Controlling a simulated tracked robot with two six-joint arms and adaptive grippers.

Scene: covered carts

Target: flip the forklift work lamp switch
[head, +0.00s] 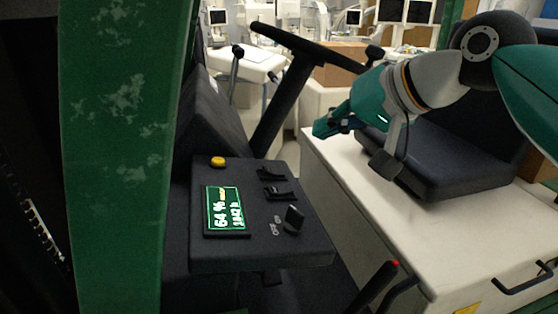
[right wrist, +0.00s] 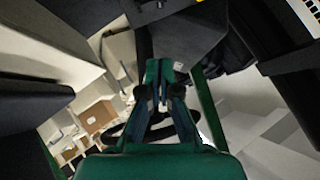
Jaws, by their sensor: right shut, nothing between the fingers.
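A dark control panel (head: 255,250) carries a lit green display (head: 224,208), a yellow round button (head: 218,162) and several black switches. Which one is the work lamp switch I cannot tell for sure. My right gripper (head: 326,127) is shut and empty, in the air above and to the right of the panel, apart from it. It also shows in the right wrist view (right wrist: 160,75). My left gripper is not in view.
A steering wheel (head: 305,46) on a thick column stands behind the panel. A dark seat (head: 440,165) on a white housing (head: 335,180) is at the right. A red-tipped lever (head: 378,285) rises at the front. A green post (head: 125,150) blocks the left side.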

